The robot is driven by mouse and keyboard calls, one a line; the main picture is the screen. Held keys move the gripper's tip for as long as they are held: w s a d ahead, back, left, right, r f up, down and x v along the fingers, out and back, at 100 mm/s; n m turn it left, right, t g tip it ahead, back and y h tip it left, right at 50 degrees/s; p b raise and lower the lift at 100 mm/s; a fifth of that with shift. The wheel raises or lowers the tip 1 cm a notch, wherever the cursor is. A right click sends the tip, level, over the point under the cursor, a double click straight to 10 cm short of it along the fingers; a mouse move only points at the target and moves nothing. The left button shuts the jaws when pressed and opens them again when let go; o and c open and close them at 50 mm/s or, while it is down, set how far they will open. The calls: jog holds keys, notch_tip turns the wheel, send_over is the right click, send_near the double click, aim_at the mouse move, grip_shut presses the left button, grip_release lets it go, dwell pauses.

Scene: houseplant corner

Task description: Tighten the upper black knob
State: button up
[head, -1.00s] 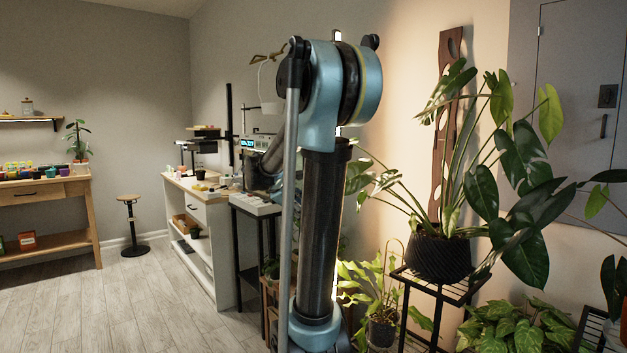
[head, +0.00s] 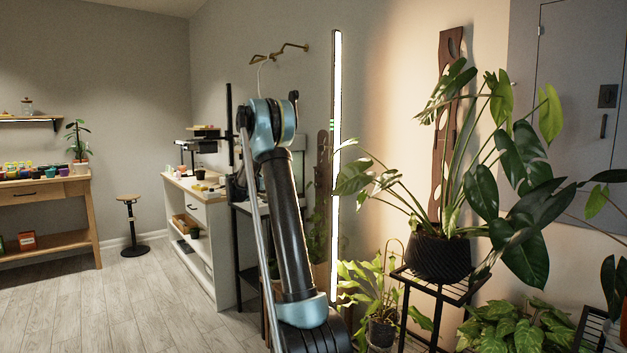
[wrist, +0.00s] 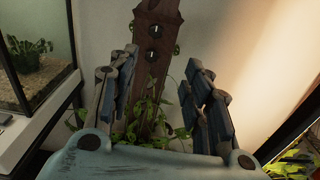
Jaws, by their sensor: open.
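In the wrist view, a dark brown wooden plank (wrist: 155,85) leans or hangs against the pale wall, with leaves around its lower part. Two small round knobs show on it: the upper black knob (wrist: 155,31) and a lower black knob (wrist: 152,57). My gripper (wrist: 161,62) is open and empty, its two fingers spread to either side of the plank in the picture. The knobs appear beyond the fingertips, apart from them. In the head view, a brown plank (head: 321,180) shows partly right of my arm; my gripper is hidden there.
A glass tank (wrist: 40,50) with a plant stands at the left in the wrist view. A bright vertical light strip (head: 336,165) is right of my arm. A large plant in a black pot (head: 438,258) stands farther right.

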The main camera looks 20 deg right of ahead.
jog(key=w, duration=0.1)
send_near(316, 175)
jog(key=x, duration=0.8)
jog(key=shift+d, duration=0.25)
